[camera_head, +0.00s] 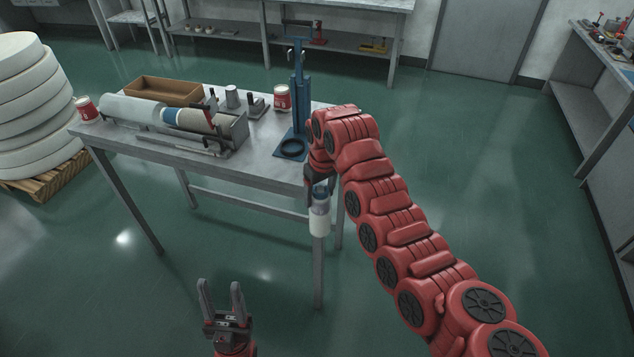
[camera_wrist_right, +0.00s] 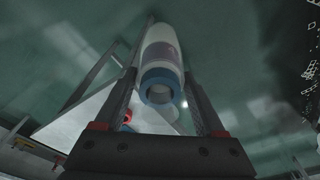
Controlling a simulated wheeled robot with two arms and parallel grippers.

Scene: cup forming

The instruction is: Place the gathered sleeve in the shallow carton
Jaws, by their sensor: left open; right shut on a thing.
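My right gripper (camera_head: 320,190) is shut on the gathered sleeve (camera_head: 319,216), a white, partly clear cylinder with a bluish end. It hangs upright in front of the table's right end, apart from the tabletop. In the right wrist view the sleeve (camera_wrist_right: 161,50) sits between the two fingers, its blue ring-shaped end towards the camera. The shallow carton (camera_head: 145,87) is an open brown box at the back left of the table. My left gripper (camera_head: 222,290) is open and empty, low in front of the table.
A stack of white discs (camera_head: 30,100) stands left.

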